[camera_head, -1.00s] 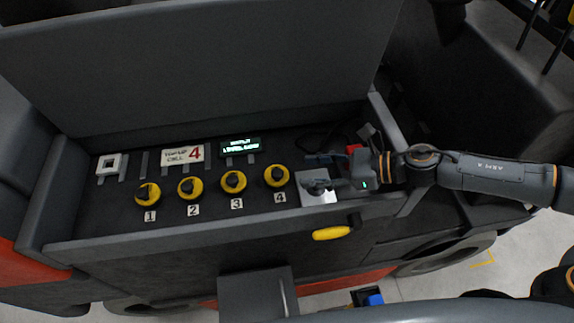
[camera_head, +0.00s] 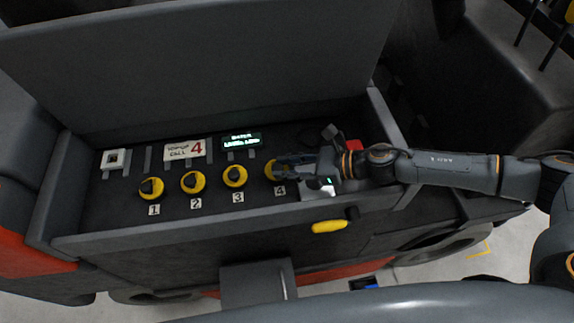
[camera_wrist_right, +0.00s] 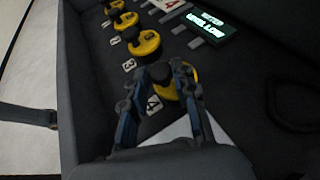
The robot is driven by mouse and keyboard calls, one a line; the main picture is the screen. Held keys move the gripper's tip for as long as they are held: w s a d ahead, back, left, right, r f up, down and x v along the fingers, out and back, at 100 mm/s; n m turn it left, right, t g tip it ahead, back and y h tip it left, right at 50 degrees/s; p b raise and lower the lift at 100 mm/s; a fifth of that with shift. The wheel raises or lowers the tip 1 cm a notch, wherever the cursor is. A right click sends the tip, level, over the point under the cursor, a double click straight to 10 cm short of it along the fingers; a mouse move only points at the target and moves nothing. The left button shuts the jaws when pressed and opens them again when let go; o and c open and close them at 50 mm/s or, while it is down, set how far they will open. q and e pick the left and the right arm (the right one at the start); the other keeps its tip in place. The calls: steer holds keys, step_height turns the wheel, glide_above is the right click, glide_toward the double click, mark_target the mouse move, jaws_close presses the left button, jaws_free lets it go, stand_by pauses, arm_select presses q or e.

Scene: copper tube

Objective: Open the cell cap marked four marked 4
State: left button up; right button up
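The yellow cell cap marked 4 (camera_head: 269,170) is the rightmost of a row of caps in the dark tray. Its number label (camera_head: 280,190) lies in front of it. My right gripper (camera_head: 281,167) reaches in from the right and partly covers the cap. In the right wrist view, the fingers (camera_wrist_right: 160,72) stand apart on either side of the cap's dark knob, and the cap's yellow rim (camera_wrist_right: 191,82) shows behind the right finger. Whether the fingers touch the knob is not clear. My left gripper is not in view.
Caps 1 (camera_head: 151,188), 2 (camera_head: 193,182) and 3 (camera_head: 234,176) stand to the left. A "top-up cell 4" sign (camera_head: 185,150) and a lit display (camera_head: 241,141) stand behind. A pale block (camera_head: 318,190) lies under my right gripper. The tray's front wall (camera_head: 170,232) is near.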

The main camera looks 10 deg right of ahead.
jaws_close()
steer(key=shift+w+r+p, duration=0.1)
steer(key=shift+r+p, duration=0.3)
steer(key=shift+p, duration=0.35)
steer(key=w+r+m+g+p, duration=0.1)
steer(key=p, duration=0.1)
steer(key=shift+g+h+p, duration=0.3)
steer(key=shift+p, duration=0.1)
steer(key=shift+w+m+g, duration=0.3)
steer(key=shift+m+g, duration=0.1)
steer(key=shift+m, duration=0.2)
steer(key=shift+w+r+m+g, duration=0.4)
steer(key=shift+w+m+g, duration=0.35)
steer(key=shift+m+g, duration=0.2)
steer(key=o, duration=0.8)
jaws_free()
